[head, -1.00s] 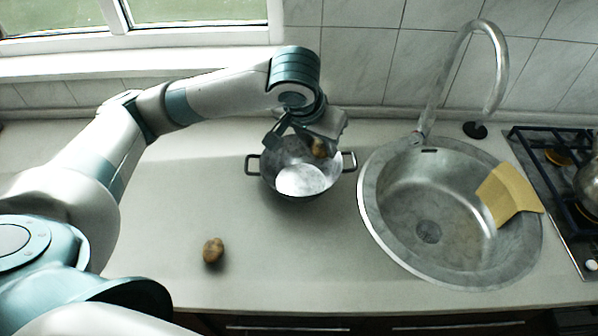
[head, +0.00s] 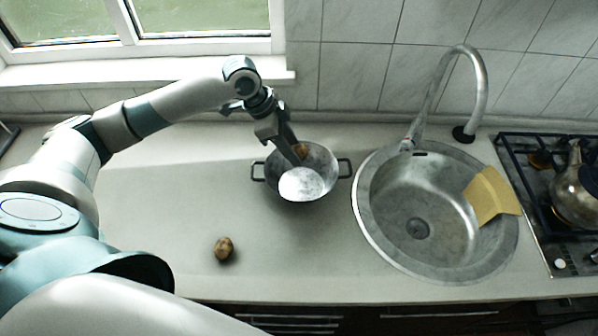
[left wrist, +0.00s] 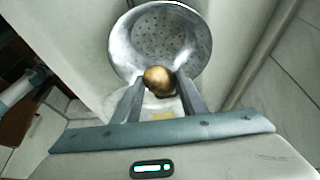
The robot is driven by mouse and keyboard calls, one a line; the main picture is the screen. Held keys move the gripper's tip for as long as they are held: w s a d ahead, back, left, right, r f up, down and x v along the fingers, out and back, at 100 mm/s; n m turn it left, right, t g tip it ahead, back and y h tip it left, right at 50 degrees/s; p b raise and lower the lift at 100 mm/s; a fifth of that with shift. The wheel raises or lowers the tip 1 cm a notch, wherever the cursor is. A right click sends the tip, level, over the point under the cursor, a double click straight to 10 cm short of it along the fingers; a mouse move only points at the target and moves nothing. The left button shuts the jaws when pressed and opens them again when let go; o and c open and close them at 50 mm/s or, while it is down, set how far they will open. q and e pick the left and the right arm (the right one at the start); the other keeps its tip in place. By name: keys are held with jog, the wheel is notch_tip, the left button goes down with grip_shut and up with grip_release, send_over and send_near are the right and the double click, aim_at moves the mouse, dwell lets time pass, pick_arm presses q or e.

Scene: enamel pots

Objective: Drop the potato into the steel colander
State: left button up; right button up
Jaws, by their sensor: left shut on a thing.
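The steel colander (head: 322,187) stands on the counter left of the sink, with a dark handle on each side. My left gripper (head: 297,154) points down over the colander's back part. It is shut on a brown potato (head: 301,149), partly hidden by a finger. In the left wrist view the potato (left wrist: 158,76) sits between the two fingertips, with the perforated colander (left wrist: 160,35) beyond it. I cannot tell how far the potato is above the colander's bottom. Another brown potato (head: 224,248) lies on the counter in front. My right gripper is not in view.
The round sink (head: 372,235) with a tall tap (head: 480,95) is right of the colander. A yellow cloth (head: 491,195) hangs over its rim. A kettle (head: 576,195) stands on the stove at far right. The counter (head: 160,215) left of the colander is mostly clear.

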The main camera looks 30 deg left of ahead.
pick_arm(q)
jog(key=shift+a+m, duration=0.3)
notch_tip(320, 180, down, 6)
jog(key=b, duration=0.7)
dwell(0.4)
jog(key=o, duration=1.2)
jog(key=shift+c, duration=0.2)
jog(key=shift+r, duration=0.15)
